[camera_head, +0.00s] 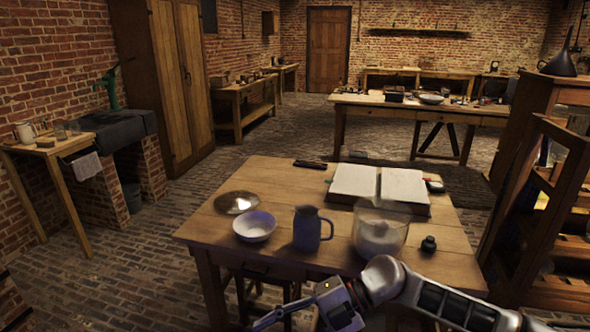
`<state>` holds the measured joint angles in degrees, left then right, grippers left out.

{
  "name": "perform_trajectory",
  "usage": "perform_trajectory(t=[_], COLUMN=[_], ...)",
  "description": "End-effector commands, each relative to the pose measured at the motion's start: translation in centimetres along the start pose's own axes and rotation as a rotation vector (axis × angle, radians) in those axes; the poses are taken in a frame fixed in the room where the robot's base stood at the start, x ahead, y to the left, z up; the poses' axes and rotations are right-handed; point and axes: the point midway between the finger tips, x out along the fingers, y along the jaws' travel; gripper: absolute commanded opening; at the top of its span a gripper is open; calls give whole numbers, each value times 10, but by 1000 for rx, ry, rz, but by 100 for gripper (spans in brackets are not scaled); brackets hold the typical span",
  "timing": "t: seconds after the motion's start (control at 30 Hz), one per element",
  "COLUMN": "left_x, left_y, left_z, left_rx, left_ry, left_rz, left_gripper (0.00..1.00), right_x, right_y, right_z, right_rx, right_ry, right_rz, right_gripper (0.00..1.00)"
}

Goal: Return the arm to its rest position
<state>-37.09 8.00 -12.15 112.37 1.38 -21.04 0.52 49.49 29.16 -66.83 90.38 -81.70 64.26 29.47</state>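My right arm comes in from the lower right, in front of the table's near edge. Its gripper (290,315) points left and down at the bottom of the view, below the table top. The fingertips are partly cut off by the frame's edge, so I cannot tell whether it is open or shut. No held object shows. My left arm and gripper are out of view.
The wooden table (290,180) holds a glass jar of white powder (380,238), a blue-grey jug (307,230), a white bowl (254,227), a glass dish (237,202), an open book (378,184) and a dark stopper-like piece (429,244). A wooden shelf (535,215) stands at right.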

Motion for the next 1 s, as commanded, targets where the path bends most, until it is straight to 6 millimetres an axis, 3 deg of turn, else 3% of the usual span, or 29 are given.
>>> perform_trajectory(t=[0.1,0.23,0.4,0.53,0.67,0.77,0.9,1.0], left_x=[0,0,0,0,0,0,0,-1], left_y=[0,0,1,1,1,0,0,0], left_z=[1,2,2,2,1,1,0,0], left_rx=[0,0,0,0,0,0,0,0], left_ry=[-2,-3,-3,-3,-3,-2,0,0], left_rz=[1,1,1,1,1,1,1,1], left_gripper=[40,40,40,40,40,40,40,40], right_x=[25,28,10,-14,-40,-59,-77,-86], right_y=[25,51,63,47,7,-41,-129,-197], right_z=[-22,-30,-18,4,29,46,56,50], right_rx=[39,110,261,415,597,754,990,1158], right_ry=[43,34,-48,-159,-302,-428,-617,-746], right_rz=[237,489,788,979,1126,1205,1261,1263], right_gripper=[45,45,45,45,45,45,45,45])
